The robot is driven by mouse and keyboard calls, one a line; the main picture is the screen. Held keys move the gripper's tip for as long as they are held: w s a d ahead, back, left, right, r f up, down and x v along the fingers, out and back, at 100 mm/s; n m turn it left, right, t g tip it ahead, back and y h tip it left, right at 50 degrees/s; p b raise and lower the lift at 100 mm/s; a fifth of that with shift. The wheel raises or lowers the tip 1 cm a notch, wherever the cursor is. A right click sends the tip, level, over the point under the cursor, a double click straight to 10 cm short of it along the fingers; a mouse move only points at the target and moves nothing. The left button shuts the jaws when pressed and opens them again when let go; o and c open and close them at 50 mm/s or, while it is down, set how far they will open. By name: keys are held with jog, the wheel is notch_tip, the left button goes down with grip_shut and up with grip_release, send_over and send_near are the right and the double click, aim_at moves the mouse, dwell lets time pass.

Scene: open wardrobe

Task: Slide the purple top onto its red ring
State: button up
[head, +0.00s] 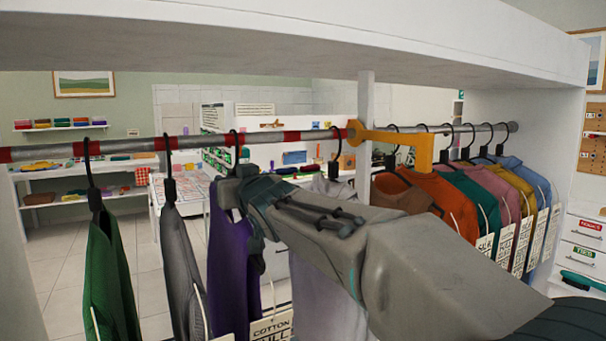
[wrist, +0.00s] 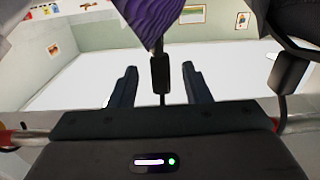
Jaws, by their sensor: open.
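The purple top (head: 228,262) hangs from the rail (head: 205,141) on a black hanger, between a grey top and a pale lilac one. Its hook appears to sit at a red ring (head: 229,139) on the rail; the exact overlap is hard to tell. Another red ring (head: 292,137) to its right carries no hook. My gripper (wrist: 161,86) is open, with one finger on each side of the purple top's hanger neck (wrist: 160,74) and a gap to both. The purple top (wrist: 150,18) also shows in the wrist view. My arm hides part of it in the head view.
A green top (head: 108,275) and the grey top (head: 183,265) hang on the left. An orange bracket (head: 395,138) juts from the rail beyond the lilac top (head: 333,195). Several coloured tops crowd the right. The wardrobe's upper board (head: 250,45) runs above.

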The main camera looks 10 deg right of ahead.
jog(key=b+v, duration=0.1)
jog(key=v, duration=1.2)
jog(key=shift+s+r, duration=0.15)
jog(key=shift+s, duration=0.1)
